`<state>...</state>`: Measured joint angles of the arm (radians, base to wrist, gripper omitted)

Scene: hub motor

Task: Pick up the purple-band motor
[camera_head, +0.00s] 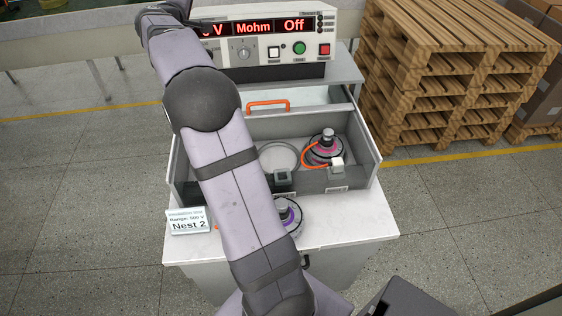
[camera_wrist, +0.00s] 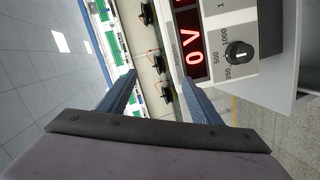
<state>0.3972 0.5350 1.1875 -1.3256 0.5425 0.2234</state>
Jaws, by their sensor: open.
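A motor with a purple band (camera_head: 288,215) sits on the white tabletop in front of the grey two-bay box, partly hidden behind my arm. Another motor (camera_head: 325,148) with a pink-magenta band and an orange cable sits in the box's right bay. My gripper (camera_wrist: 162,88) shows in the wrist view with its two blue-grey fingers apart and nothing between them. It is up by the tester's display, well away from both motors. Neither motor shows in the wrist view.
A "Nest 2" sign (camera_head: 188,222) stands at the table's left front. The tabletop right of the purple-band motor is clear. Pallets (camera_head: 450,80) are stacked at right.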

